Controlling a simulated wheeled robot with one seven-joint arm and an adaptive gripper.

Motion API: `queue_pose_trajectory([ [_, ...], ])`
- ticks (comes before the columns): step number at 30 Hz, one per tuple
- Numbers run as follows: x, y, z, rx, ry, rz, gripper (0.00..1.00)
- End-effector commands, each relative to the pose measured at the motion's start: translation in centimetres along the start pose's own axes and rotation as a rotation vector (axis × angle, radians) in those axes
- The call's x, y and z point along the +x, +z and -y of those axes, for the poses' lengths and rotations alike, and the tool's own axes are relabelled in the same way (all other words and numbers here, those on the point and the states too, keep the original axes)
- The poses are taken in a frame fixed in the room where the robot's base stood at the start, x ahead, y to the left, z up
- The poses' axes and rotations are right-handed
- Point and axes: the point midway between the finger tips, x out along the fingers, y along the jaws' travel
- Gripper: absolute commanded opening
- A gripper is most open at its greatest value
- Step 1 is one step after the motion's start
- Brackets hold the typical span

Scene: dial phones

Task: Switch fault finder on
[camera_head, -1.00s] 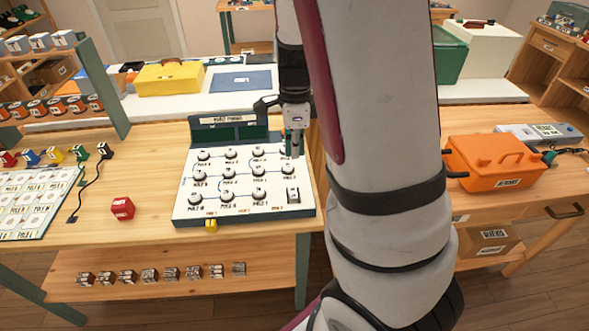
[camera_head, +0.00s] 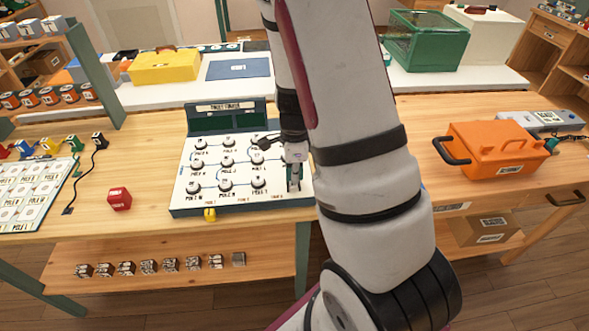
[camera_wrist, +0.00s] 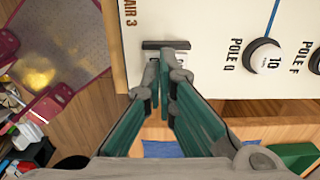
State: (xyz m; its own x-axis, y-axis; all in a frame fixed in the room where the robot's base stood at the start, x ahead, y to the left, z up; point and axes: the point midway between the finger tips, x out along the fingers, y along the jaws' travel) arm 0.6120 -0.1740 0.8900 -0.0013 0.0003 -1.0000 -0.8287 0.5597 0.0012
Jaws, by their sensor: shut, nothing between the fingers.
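The fault finder (camera_head: 210,207) is a white panel with several round pole knobs and a dark green upright display at its back, on the wooden bench. Its switch plate, seen earlier at the front right corner, is now mostly hidden behind my gripper (camera_head: 294,187). My gripper is shut and empty, pointing down at that corner. In the wrist view the fingertips (camera_wrist: 165,58) meet over the switch plate, and a dark bar (camera_wrist: 165,45) shows just beyond them. I cannot tell whether the fingers touch the switch or which way it is set.
An orange case (camera_head: 492,150) stands on the right. A yellow case (camera_head: 165,66) and a green crate (camera_head: 428,42) stand behind.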

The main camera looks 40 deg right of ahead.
Motion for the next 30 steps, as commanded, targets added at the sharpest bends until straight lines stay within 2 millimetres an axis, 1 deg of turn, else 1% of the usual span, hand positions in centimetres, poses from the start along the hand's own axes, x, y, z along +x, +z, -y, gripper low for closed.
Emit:
queue_pose_trajectory([
  [7,0.0,0.0,0.0,0.000,0.000,0.000,0.00],
  [11,0.9,0.0,-0.3,0.001,0.001,0.000,0.00],
  [20,0.9,0.0,-0.3,-0.001,0.003,-0.001,0.00],
  [25,0.9,0.0,0.2,-0.001,0.005,-0.002,0.00],
  [30,0.8,0.0,1.2,-0.001,-0.001,-0.002,0.00],
])
